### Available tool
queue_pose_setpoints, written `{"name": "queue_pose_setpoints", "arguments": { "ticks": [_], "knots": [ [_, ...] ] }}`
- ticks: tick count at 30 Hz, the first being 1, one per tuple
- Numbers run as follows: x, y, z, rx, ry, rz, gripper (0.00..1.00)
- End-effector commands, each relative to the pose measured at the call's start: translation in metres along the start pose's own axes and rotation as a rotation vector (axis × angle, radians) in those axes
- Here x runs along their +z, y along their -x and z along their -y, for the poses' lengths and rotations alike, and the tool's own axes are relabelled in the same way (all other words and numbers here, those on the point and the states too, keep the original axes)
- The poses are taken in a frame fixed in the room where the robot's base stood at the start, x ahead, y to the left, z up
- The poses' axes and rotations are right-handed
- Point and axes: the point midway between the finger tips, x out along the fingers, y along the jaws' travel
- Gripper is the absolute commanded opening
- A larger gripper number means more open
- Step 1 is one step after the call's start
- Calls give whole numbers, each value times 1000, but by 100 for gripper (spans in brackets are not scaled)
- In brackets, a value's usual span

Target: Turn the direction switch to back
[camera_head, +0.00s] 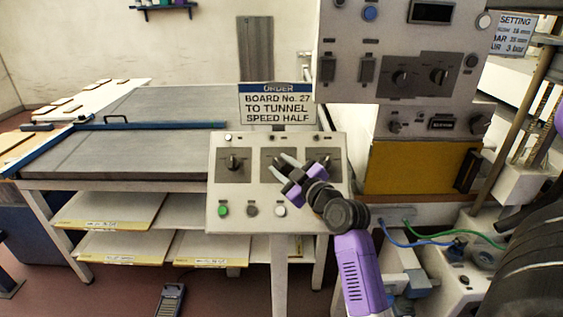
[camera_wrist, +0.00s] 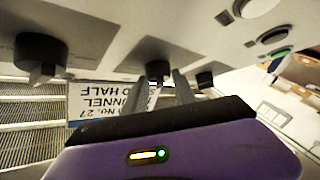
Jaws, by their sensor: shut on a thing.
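A sloped control panel (camera_head: 228,192) carries three dark rotary knobs in a row. My gripper (camera_head: 283,163) reaches in from the right to the middle knob, which its fingers mostly hide in the head view. In the wrist view the scene is upside down; there the fingers (camera_wrist: 162,80) are closed around the middle knob (camera_wrist: 157,69). The left knob (camera_head: 233,162) and the right knob (camera_head: 322,160) stand free. The labels are too small to read, so I cannot tell by name which is the direction switch, nor the middle knob's pointer direction.
An order sign (camera_head: 277,103) stands behind the panel, reading "Board No. 27 to tunnel speed half". A green button (camera_head: 223,210) and other buttons sit below the knobs. A larger control box (camera_head: 400,45) overhangs at the right. A conveyor table (camera_head: 120,160) lies at left.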

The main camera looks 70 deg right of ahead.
Motion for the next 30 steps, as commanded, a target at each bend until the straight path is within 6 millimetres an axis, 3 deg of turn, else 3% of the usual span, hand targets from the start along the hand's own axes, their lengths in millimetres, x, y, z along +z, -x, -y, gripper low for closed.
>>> {"name": "queue_pose_setpoints", "arguments": {
  "ticks": [12,28,29,30],
  "knots": [
    [2,0,-3,-123,103,-6,0],
    [2,-1,-3,-143,119,-5,0],
    [2,-1,-3,-142,119,-5,35],
    [2,-1,-3,-142,119,-5,43]
  ]
}}
